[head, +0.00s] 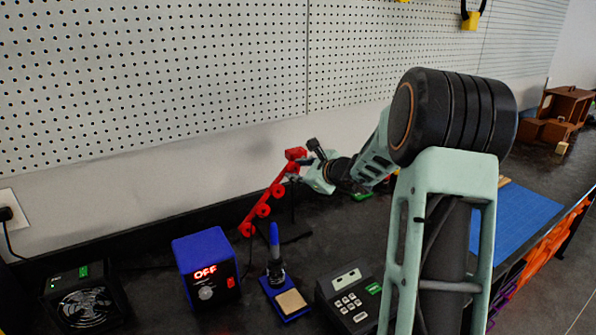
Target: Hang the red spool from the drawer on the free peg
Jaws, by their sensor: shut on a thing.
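My gripper (301,171) is above the back of the dark bench, beside the upper end of a slanted red rack (275,190). The rack has several round red parts along it, which look like peg ends. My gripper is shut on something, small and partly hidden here. A red block shape (295,153) shows right at my gripper. I cannot separate the spool's outline from the red rack behind it, nor tell whether it touches a peg. Which peg is free is too small to tell.
A blue mat (515,222) lies right. Orange drawer fronts (540,255) line the bench's edge. A pegboard (150,80) covers the wall.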

